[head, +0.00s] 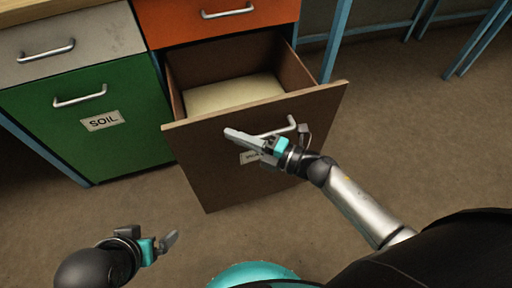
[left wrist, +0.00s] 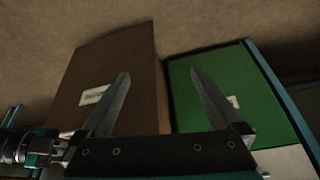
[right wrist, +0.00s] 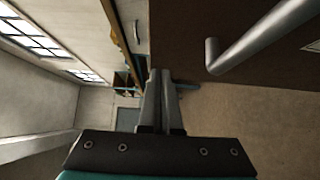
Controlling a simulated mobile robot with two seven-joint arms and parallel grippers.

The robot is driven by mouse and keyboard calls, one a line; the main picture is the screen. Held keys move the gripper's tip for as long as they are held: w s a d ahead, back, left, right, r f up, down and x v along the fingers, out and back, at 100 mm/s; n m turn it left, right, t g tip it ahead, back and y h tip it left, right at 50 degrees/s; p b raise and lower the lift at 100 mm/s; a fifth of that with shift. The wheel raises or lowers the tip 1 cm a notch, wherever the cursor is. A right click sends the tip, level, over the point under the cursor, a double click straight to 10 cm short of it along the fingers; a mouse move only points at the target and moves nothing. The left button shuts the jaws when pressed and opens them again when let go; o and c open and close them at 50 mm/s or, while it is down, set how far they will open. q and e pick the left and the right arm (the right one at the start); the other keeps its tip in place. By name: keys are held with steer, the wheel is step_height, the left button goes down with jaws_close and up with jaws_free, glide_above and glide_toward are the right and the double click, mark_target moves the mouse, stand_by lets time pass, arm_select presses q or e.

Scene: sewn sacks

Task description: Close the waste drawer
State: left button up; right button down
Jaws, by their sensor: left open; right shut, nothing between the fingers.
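The waste drawer (head: 200,160) is brown and pulled out from the bench, with a cream sack or lining (head: 232,93) inside. Its metal bar handle (head: 292,124) is on the front, above a label partly hidden by my right gripper. My right gripper (head: 230,134) is shut and empty in front of the drawer front, close to the handle; contact cannot be told. The handle also shows in the right wrist view (right wrist: 262,38), beside the fingers. My left gripper (head: 170,243) is open and empty, low at the left. The drawer front shows in the left wrist view (left wrist: 130,75).
A green drawer (head: 60,125) labelled SOIL is shut at the left, under a grey drawer (head: 105,35). An orange drawer (head: 180,25) is above the waste drawer. Blue table legs (head: 335,40) stand behind. The brown floor (head: 410,150) at right is clear.

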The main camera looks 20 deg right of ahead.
mark_target(244, 123)
steer(key=shift+w+d+f, duration=0.1)
steer(key=shift+w, duration=0.6)
arm_select(q)
steer(key=shift+w+d+f+t+h+b, duration=0.1)
steer(key=shift+w+d+t+h+b, duration=0.3)
steer(key=shift+w+d+t, duration=0.6)
arm_select(e)
steer(key=shift+w, duration=0.75)
